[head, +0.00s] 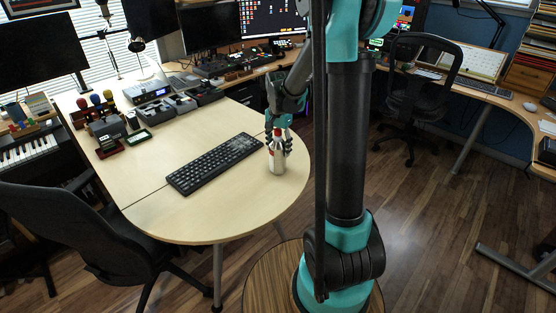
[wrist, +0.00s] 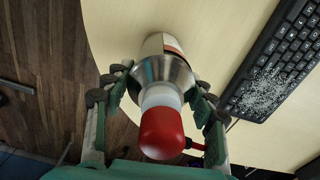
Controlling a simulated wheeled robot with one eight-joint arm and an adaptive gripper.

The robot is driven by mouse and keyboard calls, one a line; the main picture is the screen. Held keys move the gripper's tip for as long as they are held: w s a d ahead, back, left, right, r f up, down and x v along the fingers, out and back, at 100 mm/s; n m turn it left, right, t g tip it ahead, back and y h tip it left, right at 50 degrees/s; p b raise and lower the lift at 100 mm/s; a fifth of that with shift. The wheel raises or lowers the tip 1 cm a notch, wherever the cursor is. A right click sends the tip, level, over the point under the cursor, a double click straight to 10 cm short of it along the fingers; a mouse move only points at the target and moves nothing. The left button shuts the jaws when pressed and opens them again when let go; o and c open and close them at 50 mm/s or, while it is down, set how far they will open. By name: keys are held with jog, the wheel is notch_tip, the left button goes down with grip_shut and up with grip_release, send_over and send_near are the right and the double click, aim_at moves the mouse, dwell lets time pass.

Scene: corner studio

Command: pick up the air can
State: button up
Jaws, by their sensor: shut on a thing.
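The air can (head: 277,159) is white and silver with a red cap, and it stands near the rounded end of the light wooden desk in the head view. In the wrist view the air can (wrist: 164,75) lies between the fingers, with its red cap toward the camera. My gripper (head: 279,143) reaches down over the can from above, and its fingers are shut on the can's sides. In the wrist view my gripper (wrist: 157,100) has a finger on each side of the silver upper part. Whether the can's base touches the desk is hard to tell.
A black keyboard (head: 214,163) lies on the desk (head: 190,219) just left of the can. Electronic boxes (head: 170,101) stand farther back. A dark office chair (head: 85,235) is at the front left. The desk edge is close to the can's right.

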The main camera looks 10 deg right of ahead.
grip_shut()
jog(key=shift+r, duration=0.1)
